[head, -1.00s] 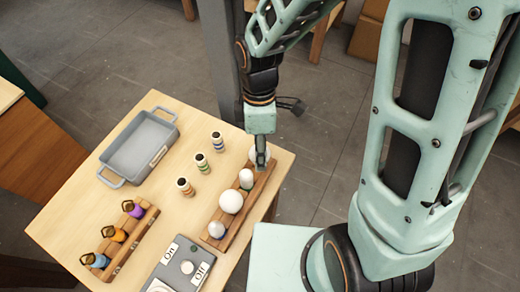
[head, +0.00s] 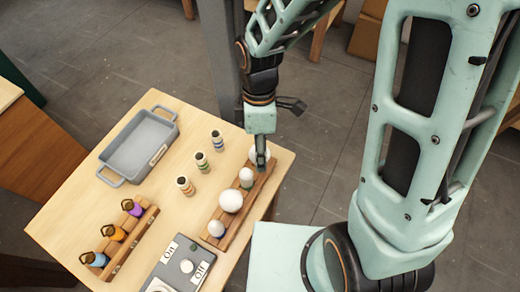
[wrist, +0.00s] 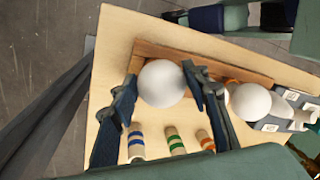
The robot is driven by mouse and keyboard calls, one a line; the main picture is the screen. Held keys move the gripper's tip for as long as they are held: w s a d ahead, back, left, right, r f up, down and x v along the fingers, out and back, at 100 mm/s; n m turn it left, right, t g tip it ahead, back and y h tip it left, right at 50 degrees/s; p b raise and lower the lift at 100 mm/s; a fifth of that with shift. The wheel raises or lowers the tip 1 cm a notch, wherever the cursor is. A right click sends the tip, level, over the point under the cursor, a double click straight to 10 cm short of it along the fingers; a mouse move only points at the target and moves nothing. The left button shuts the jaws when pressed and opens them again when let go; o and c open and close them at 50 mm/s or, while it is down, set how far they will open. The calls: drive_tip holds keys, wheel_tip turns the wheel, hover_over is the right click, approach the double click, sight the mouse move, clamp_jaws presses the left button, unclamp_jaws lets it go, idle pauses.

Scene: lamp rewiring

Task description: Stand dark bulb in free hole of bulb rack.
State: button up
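The wooden bulb rack (head: 238,224) lies along the right edge of the table and also shows in the wrist view (wrist: 240,73). My gripper (head: 261,163) points down at the rack's far end. No bulb looks lit.
A small white bulb (head: 246,175), a large white bulb (head: 231,200) and a greyish bulb (head: 216,228) stand along the rack. Banded cylinders (head: 202,160), a grey tray (head: 140,148), a holder with coloured pieces (head: 128,243) and an On/Off switch box (head: 187,266) occupy the table.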

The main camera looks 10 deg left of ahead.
drive_tip(key=o, duration=0.3)
drive_tip(key=shift+r, duration=0.1)
